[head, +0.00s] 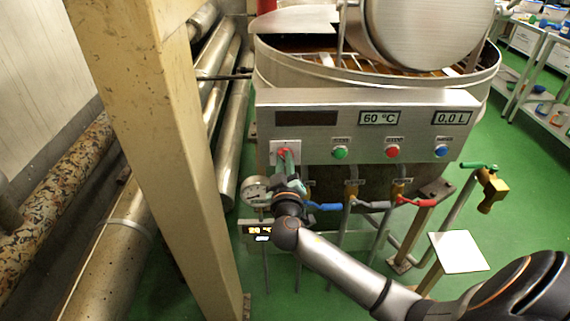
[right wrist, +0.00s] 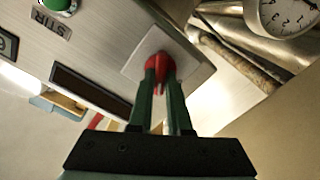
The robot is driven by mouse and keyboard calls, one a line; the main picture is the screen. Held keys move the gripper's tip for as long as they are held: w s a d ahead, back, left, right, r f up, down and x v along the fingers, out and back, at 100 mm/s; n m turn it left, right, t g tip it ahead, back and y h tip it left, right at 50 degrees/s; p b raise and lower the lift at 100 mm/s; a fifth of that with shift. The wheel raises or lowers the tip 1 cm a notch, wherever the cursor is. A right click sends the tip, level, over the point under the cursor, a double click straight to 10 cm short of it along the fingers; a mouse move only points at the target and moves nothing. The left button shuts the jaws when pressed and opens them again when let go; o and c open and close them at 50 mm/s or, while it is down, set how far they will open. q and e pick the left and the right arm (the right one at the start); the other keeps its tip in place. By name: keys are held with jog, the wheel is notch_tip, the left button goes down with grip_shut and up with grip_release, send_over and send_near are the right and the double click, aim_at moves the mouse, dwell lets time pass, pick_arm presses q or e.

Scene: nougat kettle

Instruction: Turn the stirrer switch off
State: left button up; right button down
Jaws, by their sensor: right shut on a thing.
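The stirrer switch is a red knob (head: 283,152) on a light square plate at the left end of the kettle's control panel (head: 315,132). In the right wrist view the red knob (right wrist: 158,62) sits between the tips of the two green fingers. My right gripper (head: 287,161) reaches up to it from below and is shut on it; it also shows in the right wrist view (right wrist: 160,75). The fingers hide part of the knob, and I cannot read its setting. My left gripper is not in view.
Green (head: 340,153), red (head: 392,151) and blue (head: 441,151) buttons sit to the right on the panel. A dial gauge (head: 256,190) and blue (head: 323,206) and red (head: 416,202) valve handles are close below. A beige post (head: 160,150) stands at the left.

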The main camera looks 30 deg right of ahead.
jog(key=n+p, duration=0.1)
jog(key=n, duration=0.4)
jog(key=shift+n, duration=0.3)
jog(key=n+p, duration=0.1)
jog(key=n, duration=0.1)
jog(key=shift+a+n, duration=0.1)
jog(key=shift+n, duration=0.2)
jog(key=shift+f+n+p, duration=0.1)
jog(key=shift+n+p, duration=0.25)
jog(key=shift+n, duration=0.65)
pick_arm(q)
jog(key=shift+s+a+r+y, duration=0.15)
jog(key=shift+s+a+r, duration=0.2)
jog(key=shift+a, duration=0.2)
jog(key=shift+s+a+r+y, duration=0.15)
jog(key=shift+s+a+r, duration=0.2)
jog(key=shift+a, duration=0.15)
pick_arm(e)
jog(key=shift+n, duration=0.5)
jog(key=shift+f, duration=0.1)
jog(key=shift+n, duration=0.3)
jog(key=c, duration=0.9)
grip_release()
jog(key=shift+o, duration=0.2)
